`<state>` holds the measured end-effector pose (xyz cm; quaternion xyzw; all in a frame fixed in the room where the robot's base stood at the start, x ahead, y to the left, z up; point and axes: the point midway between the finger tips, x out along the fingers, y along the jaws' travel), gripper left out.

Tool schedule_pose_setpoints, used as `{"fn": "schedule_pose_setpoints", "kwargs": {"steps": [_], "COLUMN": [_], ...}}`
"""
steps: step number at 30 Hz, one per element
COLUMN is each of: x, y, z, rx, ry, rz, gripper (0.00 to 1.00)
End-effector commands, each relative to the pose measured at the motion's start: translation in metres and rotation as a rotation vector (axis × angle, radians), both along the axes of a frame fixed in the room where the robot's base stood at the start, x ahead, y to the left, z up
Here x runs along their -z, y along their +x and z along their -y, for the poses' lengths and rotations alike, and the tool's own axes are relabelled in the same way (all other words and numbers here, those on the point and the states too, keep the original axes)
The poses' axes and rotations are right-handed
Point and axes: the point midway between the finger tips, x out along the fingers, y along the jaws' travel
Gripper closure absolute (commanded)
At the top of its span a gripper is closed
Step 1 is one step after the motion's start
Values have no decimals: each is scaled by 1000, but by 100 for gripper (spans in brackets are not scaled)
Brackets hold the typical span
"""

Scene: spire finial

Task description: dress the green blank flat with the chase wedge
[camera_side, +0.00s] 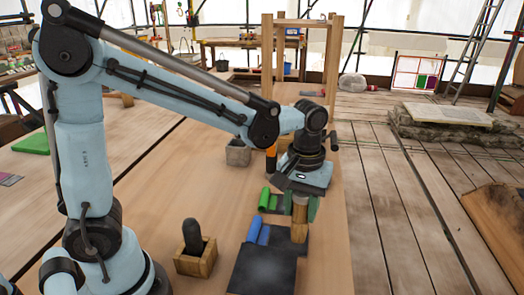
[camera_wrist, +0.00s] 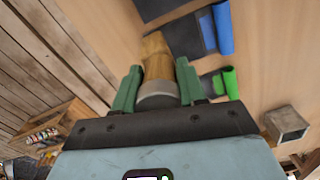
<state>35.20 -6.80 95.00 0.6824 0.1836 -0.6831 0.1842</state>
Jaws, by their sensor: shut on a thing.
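My gripper (camera_side: 301,206) is shut on a wooden tool (camera_side: 299,230), likely the chase wedge, and points it downward. In the wrist view, my green fingers (camera_wrist: 158,88) stand either side of its grey collar, and its wooden body (camera_wrist: 157,58) extends beyond them. The green blank (camera_side: 265,199) is a bright green piece beside a dark plate, left of the tool in the side view. I cannot tell whether the tool touches anything.
A blue piece (camera_side: 256,230) lies nearer the camera, beside a dark slab (camera_side: 262,272). A wooden box (camera_side: 196,260) holding a dark round-topped object stands to the left. A grey open box (camera_side: 238,153) stands behind. The wooden table is bare between them.

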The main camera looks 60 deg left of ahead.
Motion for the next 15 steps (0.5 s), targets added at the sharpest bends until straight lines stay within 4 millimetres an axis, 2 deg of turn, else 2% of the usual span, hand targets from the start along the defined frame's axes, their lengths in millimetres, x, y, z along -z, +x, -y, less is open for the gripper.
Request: {"fn": "schedule_pose_setpoints", "kwargs": {"steps": [5,10,15], "x": [-6,-23,-39], "y": [12,38,56], "z": [-15,-58,-98], "rx": [-55,-201,-328], "ry": [0,0,0], "rz": [0,-1,-1], "gripper": [100,100,100]}}
